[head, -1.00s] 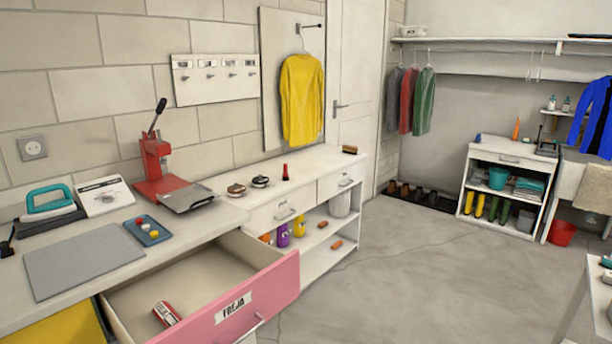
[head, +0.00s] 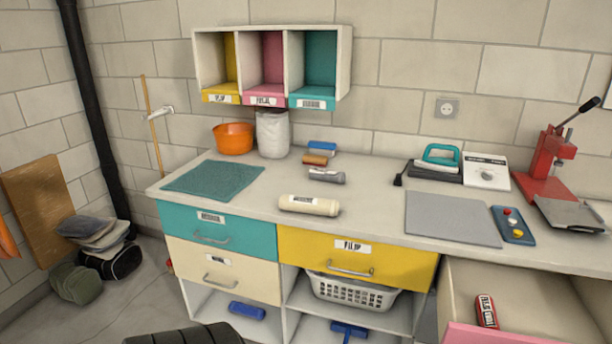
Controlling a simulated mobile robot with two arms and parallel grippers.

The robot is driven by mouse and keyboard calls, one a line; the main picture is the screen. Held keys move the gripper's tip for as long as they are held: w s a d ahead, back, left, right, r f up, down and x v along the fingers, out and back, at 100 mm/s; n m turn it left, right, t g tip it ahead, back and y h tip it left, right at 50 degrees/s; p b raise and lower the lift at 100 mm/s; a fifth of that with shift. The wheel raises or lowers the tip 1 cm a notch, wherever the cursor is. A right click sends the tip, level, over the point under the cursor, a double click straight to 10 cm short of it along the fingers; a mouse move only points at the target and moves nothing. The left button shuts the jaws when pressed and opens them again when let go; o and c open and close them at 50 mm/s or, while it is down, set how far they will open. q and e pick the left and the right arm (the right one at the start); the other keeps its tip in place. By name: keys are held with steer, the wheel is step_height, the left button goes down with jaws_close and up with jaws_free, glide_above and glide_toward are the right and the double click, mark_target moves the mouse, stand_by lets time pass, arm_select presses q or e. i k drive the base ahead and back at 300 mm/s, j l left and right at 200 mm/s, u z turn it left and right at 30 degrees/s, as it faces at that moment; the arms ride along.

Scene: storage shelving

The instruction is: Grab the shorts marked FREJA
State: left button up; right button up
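I cannot make out any shorts in the head view. An open drawer with a pink front (head: 485,335) is cut off at the bottom right; its front label is out of frame. Inside it lies a red roll or can (head: 486,311) with a white label. On the wall, a cubby unit has a pink compartment (head: 272,62) that looks empty, with a label too small to read surely. Neither of my grippers shows.
The worktop (head: 380,215) holds a cream labelled roll (head: 309,205), a teal mat (head: 213,180), an orange bowl (head: 234,138), an iron (head: 438,163) and a red press (head: 550,165). Yellow (head: 355,258) and teal (head: 216,229) drawers are shut. A black ribbed object (head: 185,335) is at the bottom edge.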

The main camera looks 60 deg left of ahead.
mark_target(320, 174)
steer(key=u, duration=1.8)
